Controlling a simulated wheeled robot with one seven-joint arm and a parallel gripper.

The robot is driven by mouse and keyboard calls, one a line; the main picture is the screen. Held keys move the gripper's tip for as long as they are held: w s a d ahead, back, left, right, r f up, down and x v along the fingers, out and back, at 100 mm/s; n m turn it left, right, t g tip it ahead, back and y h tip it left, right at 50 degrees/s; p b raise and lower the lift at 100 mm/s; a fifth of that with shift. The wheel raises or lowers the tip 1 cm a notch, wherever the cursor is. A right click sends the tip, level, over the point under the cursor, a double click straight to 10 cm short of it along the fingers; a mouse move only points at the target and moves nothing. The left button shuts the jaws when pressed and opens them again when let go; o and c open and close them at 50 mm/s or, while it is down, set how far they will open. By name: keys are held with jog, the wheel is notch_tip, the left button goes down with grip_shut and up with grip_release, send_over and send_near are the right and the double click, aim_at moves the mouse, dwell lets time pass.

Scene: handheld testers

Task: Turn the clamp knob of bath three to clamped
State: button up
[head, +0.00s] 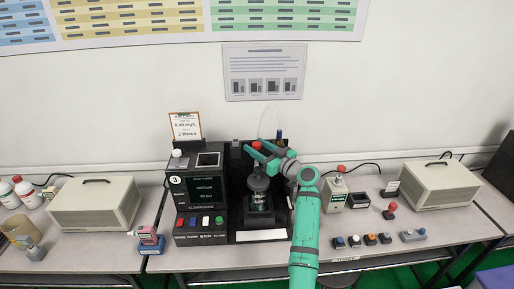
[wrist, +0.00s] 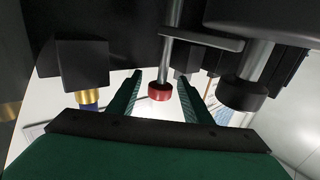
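Bath three is the black tester marked "3" (head: 175,180), standing on the bench left of centre. A red knob (head: 256,145) shows at the top of its right-hand column, and I take it for the clamp knob. It also shows in the wrist view (wrist: 160,92), on a grey metal shaft. My gripper (head: 263,153) is at the top of that column. In the wrist view my gripper (wrist: 159,77) is open, with one finger on each side of the red knob. Gaps show on both sides, so neither finger appears to touch it. The knob's pointer or marks cannot be seen.
In the wrist view a black cylinder on a shaft (wrist: 243,94) hangs right of the fingers, and a black block with a brass fitting (wrist: 87,96) is at left. Beige boxes (head: 96,203) (head: 440,185) and small testers (head: 384,238) stand on the bench.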

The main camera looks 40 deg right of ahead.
jog(key=shift+r, duration=0.15)
jog(key=s, duration=1)
jog(key=shift+s+d, duration=0.15)
jog(key=shift+s, duration=0.25)
